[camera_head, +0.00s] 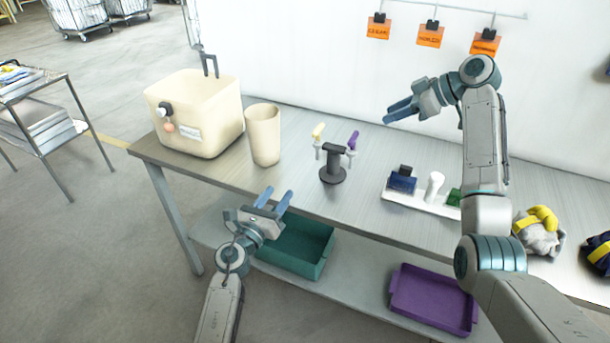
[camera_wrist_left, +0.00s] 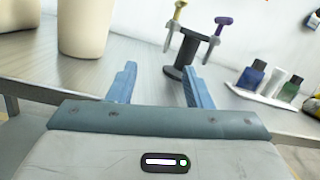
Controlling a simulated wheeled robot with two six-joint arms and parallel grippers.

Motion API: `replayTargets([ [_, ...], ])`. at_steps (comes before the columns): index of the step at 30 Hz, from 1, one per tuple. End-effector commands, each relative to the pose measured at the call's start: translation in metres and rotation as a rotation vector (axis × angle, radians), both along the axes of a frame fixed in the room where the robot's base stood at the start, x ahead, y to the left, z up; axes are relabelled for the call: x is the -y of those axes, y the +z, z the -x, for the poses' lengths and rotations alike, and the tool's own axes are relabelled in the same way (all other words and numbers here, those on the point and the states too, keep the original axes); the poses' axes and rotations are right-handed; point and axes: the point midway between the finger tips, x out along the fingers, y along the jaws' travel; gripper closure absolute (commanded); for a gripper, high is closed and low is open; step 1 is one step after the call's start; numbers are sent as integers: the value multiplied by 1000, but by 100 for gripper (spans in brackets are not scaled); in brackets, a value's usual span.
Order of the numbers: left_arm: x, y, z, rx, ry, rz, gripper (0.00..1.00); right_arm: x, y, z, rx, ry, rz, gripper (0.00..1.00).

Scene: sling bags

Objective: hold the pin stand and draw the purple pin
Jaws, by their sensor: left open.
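The dark pin stand (camera_head: 332,168) stands upright on the metal table, with a purple pin (camera_head: 352,141) on its right arm and a yellow pin (camera_head: 318,131) on its left arm. In the left wrist view the stand (camera_wrist_left: 184,58), purple pin (camera_wrist_left: 222,24) and yellow pin (camera_wrist_left: 179,12) show beyond the fingers. My left gripper (camera_head: 275,197) is open and empty at the table's front edge, short of the stand. My right gripper (camera_head: 387,113) is raised above the table, right of the purple pin, and holds nothing I can see; its finger gap is unclear.
A beige cup (camera_head: 264,136) and cream box (camera_head: 197,117) stand left of the stand. A white tray (camera_head: 405,199) with small bottles lies to its right. Teal (camera_head: 296,249) and purple (camera_head: 432,299) bins sit on the lower shelf. Table around the stand is clear.

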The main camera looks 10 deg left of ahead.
Motion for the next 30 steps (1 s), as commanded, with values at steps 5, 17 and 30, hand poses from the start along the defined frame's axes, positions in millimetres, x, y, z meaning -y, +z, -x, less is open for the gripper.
replayTargets([
  [5,25,50,-29,65,-86,-103,55,0,0,0,0,0,0,64],
  [17,71,30,-64,-37,-242,-278,55,0,0,0,0,0,0,64],
  [30,114,30,-123,-38,-242,-277,55,0,0,0,0,0,0,64],
])
